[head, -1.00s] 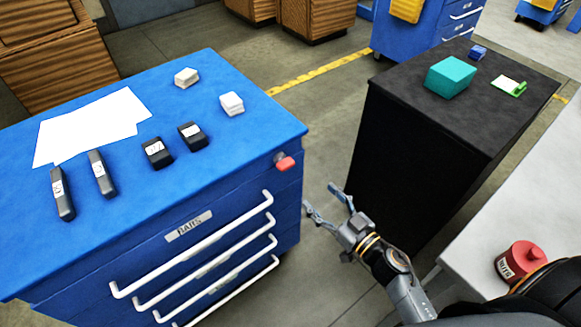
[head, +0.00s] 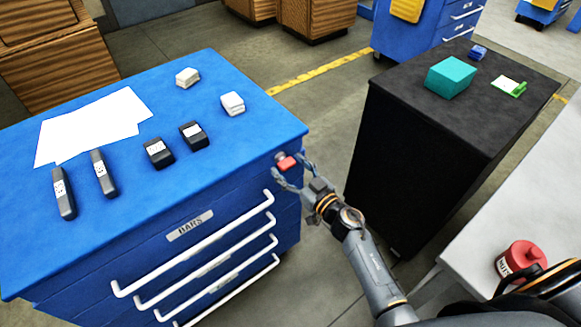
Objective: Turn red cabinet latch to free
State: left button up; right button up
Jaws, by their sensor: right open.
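The red latch (head: 287,163) sits on a round grey mount near the top right corner of the blue cabinet (head: 220,190). My right gripper (head: 289,172) is open at the latch, with its fingers on either side of it. I cannot tell whether the fingers touch the latch. The cabinet's drawers with white handles look shut, and a label on the front reads "BARS". My left gripper is not in view.
White sheets (head: 95,125), dark labelled blocks (head: 158,153) and white blocks (head: 232,103) lie on the cabinet top. A black cabinet (head: 425,150) bears a teal box (head: 451,76). A red container (head: 519,258) stands on the pale table at right.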

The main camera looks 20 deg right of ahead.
jog(key=c, duration=1.1)
jog(key=shift+c, duration=0.3)
jog(key=shift+n, duration=0.4)
jog(key=n, duration=0.2)
jog(key=shift+n, duration=0.4)
jog(key=n, duration=0.4)
jog(key=shift+n, duration=0.3)
jog(key=n+b, duration=0.1)
jog(key=n, duration=0.4)
jog(key=shift+f+b, duration=0.1)
jog(key=shift+b, duration=0.3)
jog(key=shift+n+b, duration=0.65)
jog(key=shift+n, duration=1.75)
